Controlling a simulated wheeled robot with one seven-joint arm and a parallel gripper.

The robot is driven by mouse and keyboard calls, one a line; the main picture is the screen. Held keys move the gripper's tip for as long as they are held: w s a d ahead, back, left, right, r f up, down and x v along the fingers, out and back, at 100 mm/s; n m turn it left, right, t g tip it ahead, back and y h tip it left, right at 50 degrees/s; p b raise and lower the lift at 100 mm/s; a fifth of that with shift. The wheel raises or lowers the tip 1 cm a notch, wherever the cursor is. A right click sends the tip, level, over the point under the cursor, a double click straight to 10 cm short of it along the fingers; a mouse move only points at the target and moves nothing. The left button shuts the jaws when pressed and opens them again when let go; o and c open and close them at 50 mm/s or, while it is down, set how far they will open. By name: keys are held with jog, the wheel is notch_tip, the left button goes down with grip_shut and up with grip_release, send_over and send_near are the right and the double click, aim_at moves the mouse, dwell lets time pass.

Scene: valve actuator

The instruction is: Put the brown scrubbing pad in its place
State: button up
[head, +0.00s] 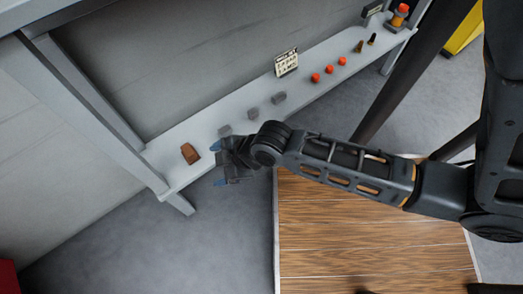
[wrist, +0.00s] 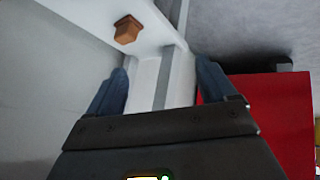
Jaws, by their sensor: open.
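The brown scrubbing pad (head: 190,153) is a small brown block near the left end of a long light-grey shelf. It also shows at the top of the wrist view (wrist: 127,29), beyond the fingertips and left of the middle. My gripper (head: 216,164) is just right of the pad in the head view, near the shelf's front edge. In the wrist view its blue fingers (wrist: 162,78) are wide apart with nothing between them. I cannot tell which spot is the pad's place.
The shelf (head: 165,172) also bears several grey blocks (head: 252,113), small red pieces (head: 329,69), a sign (head: 286,62) and an orange-topped item (head: 400,15). A wall stands behind. A post (head: 85,85) rises by the shelf's left end. A red object (wrist: 265,125) is at right in the wrist view.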

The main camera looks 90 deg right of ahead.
jog(key=s+a+r+m+t, duration=0.1)
jog(key=s+a+r+t, duration=0.1)
jog(key=r, duration=0.5)
jog(key=s+a+r+m+t+y, duration=0.1)
jog(key=s+a+r+t, duration=0.2)
jog(key=s+r, duration=0.2)
jog(key=s+a+r+t, duration=0.2)
jog(key=s+a+r, duration=0.1)
jog(key=r, duration=0.8)
jog(key=shift+s+a+m+y, duration=0.25)
jog(key=shift+a+m+y, duration=0.05)
jog(key=shift+a+m, duration=0.1)
jog(key=shift+f, duration=0.1)
